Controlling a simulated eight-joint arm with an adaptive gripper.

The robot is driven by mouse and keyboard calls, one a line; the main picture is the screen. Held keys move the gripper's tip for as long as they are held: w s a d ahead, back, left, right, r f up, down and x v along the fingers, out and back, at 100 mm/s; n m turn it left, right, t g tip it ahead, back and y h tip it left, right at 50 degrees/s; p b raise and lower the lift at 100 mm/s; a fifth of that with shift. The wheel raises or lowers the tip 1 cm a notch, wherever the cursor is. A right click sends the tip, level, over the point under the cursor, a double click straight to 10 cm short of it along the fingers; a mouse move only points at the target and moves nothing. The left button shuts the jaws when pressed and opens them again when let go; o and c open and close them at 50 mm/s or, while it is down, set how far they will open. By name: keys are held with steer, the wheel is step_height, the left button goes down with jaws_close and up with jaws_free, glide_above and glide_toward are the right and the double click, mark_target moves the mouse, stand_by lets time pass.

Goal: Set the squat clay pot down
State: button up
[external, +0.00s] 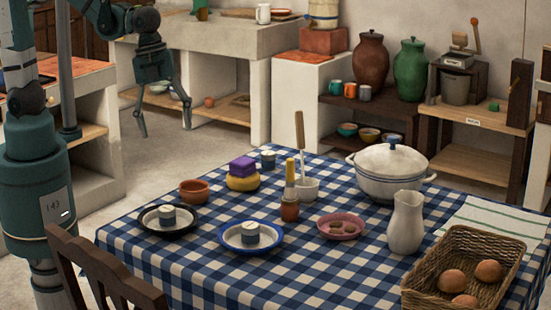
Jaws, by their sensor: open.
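A low, wide reddish-brown clay pot (195,191) sits upright on the blue checked tablecloth (145,258), near the table's far left edge. It best fits the squat clay pot. My gripper (165,130) hangs fingers down at the upper left, with its fingers spread wide and nothing between them. It shows above and left of the clay pot in the picture, apart from it.
A yellow and purple stack (243,175) stands right of the pot. A blue-rimmed plate (228,240), a white lidded tureen (390,172), a white jug (405,225) and a basket (415,288) also occupy the table. A chair back (85,262) stands at the front left.

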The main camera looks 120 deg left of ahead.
steer(key=s+d+r+n+t, duration=0.2)
steer(key=s+d+r+n, duration=0.2)
steer(key=d, duration=0.4)
steer(key=s+d+r+n+t, duration=0.2)
steer(key=s+d+r+n, duration=0.2)
steer(key=d, duration=0.4)
steer(key=shift+s+d+r+n+t, duration=0.25)
steer(key=shift+r+n+t, duration=0.15)
steer(key=shift+r+n, duration=0.55)
steer(key=shift+f, duration=0.15)
